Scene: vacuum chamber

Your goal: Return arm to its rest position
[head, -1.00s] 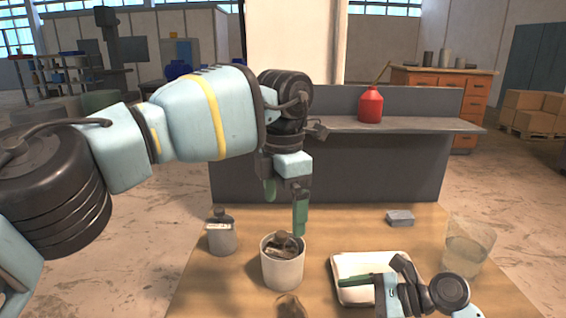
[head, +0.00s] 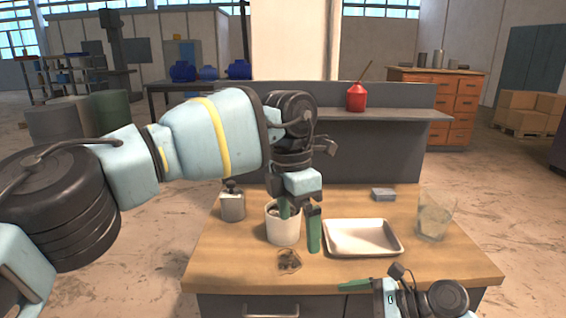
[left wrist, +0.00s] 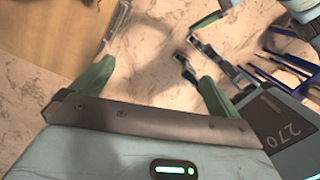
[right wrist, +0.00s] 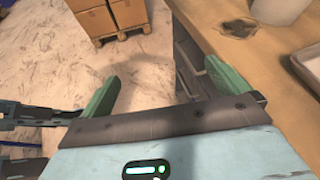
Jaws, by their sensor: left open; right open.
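In the head view my left arm reaches in from the left. Its gripper (head: 299,226) points down, open and empty, and overlaps the white cup (head: 283,234) in the picture. In the left wrist view bare floor shows between its green fingers (left wrist: 155,85), with a wooden top at the upper left. My right gripper (right wrist: 165,88) is open and empty, over the floor beside the workbench. In the head view it sits at the bottom right, one green finger (head: 356,285) showing and the other hidden.
The wooden workbench (head: 440,265) holds a white tray (head: 362,252), a glass beaker (head: 434,220), a grey block (head: 383,195), a small bottle (head: 232,207) and a dark patch (head: 289,262). Behind, a red can (head: 356,98) stands on a grey shelf (head: 400,115). Floor is open on both sides.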

